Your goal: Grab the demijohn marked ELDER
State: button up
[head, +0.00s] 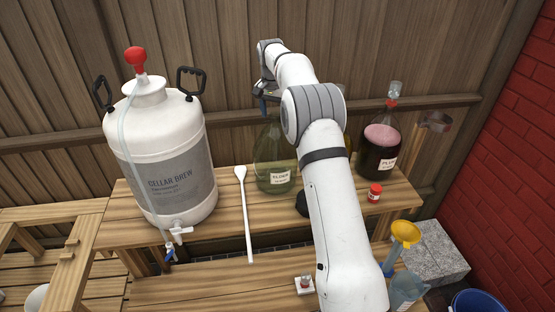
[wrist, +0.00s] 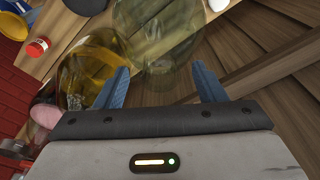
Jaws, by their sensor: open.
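A pale green glass demijohn (head: 272,155) stands on the wooden shelf, left of my arm. An amber demijohn (head: 347,138) is mostly hidden behind my arm, label included. A dark red demijohn (head: 377,150) at the right has a label that seems to read PLUM. My gripper (head: 263,106) is open, high by the top of the green demijohn. In the wrist view, the green glass (wrist: 160,45) shows beyond and between the blue fingers (wrist: 160,88), and the amber demijohn (wrist: 90,65) is by the left finger.
A large white fermenter (head: 165,150) marked CELLAR BREW stands left, with a white paddle (head: 245,215) beside it. A small red-lidded jar (head: 374,193) and a yellow funnel (head: 405,233) are at the right. The wooden fence (head: 220,40) is close behind the shelf.

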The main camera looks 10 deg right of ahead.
jog(key=shift+w+d+f, duration=0.1)
jog(key=shift+f, duration=1.05)
grip_shut()
jog(key=shift+r, duration=0.15)
